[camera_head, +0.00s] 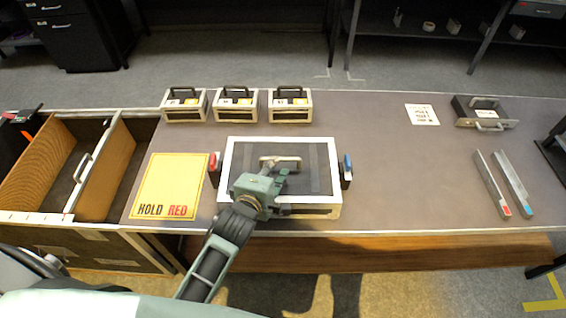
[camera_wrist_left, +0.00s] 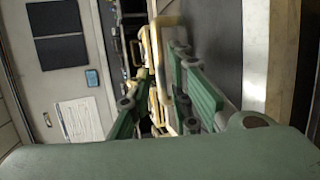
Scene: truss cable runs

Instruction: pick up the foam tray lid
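The foam tray lid (camera_head: 312,180) is a dark grey panel inside a white-framed case on the table, with a pale handle (camera_head: 283,160) near its middle. In the left wrist view the lid's dark surface (camera_wrist_left: 221,40) is at the right, and the pale handle (camera_wrist_left: 155,62) stands between the green fingers. My left gripper (camera_head: 270,183) is over the lid, at the near side of the handle. Its fingers (camera_wrist_left: 160,75) look apart, one on each side of the handle. I cannot tell whether they touch it. The gripper hides part of the lid. My right gripper is not in view.
A red clip (camera_head: 213,164) and a blue clip (camera_head: 347,167) flank the case. A yellow "HOLD RED" sheet (camera_head: 172,180) lies left. Several small cases (camera_head: 237,106) stand behind. Two grey bars (camera_head: 503,183) and a dark box (camera_head: 484,112) lie right.

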